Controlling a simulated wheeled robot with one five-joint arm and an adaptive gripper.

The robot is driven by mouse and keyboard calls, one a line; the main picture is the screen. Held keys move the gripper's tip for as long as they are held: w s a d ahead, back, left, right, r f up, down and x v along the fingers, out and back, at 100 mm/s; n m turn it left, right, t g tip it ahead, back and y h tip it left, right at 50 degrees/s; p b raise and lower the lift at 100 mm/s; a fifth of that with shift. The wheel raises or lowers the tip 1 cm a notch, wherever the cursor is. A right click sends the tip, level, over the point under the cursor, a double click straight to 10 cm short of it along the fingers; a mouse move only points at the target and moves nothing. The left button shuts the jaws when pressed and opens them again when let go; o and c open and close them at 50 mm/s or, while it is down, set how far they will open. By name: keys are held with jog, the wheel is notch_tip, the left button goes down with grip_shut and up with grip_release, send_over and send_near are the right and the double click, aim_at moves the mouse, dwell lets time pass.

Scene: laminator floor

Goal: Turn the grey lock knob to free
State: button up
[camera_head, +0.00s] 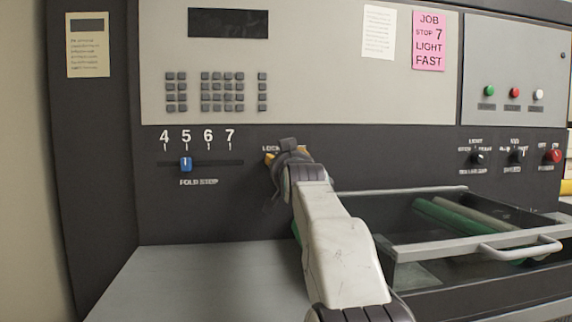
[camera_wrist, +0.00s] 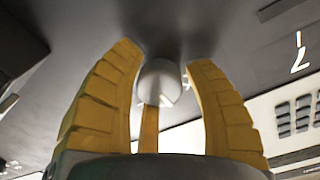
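The grey lock knob (camera_wrist: 160,82) shows in the wrist view as a rounded grey end with a pale mark, standing out from the dark panel. My gripper (camera_wrist: 165,62) has its yellow fingers on either side of the knob, with their tips curved in close to it. I cannot tell whether they press on it. In the head view my gripper (camera_head: 286,158) is at the panel, below the partly covered "LOCK" label (camera_head: 270,149). It hides the knob there, and which way the knob points cannot be read.
A blue fold stop slider (camera_head: 185,164) sits near 5, left of my gripper. A pink job note (camera_head: 429,41) reads stop 7, light, fast. Black selector knobs (camera_head: 478,157) and a red button (camera_head: 553,156) are at the right. A tray with a grey handle (camera_head: 520,248) juts out below right.

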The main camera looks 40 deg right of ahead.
jog(key=c, duration=0.8)
jog(key=shift+m+p, duration=0.3)
jog(key=shift+p, duration=0.05)
jog(key=m+p, duration=0.1)
jog(key=m, duration=0.1)
jog(key=shift+r+m+p, duration=0.1)
jog(key=shift+m+p, duration=0.2)
jog(key=shift+p, duration=0.05)
jog(key=shift+a+m+p, duration=0.1)
jog(key=shift+m+p, duration=0.45)
jog(key=shift+m, duration=1.35)
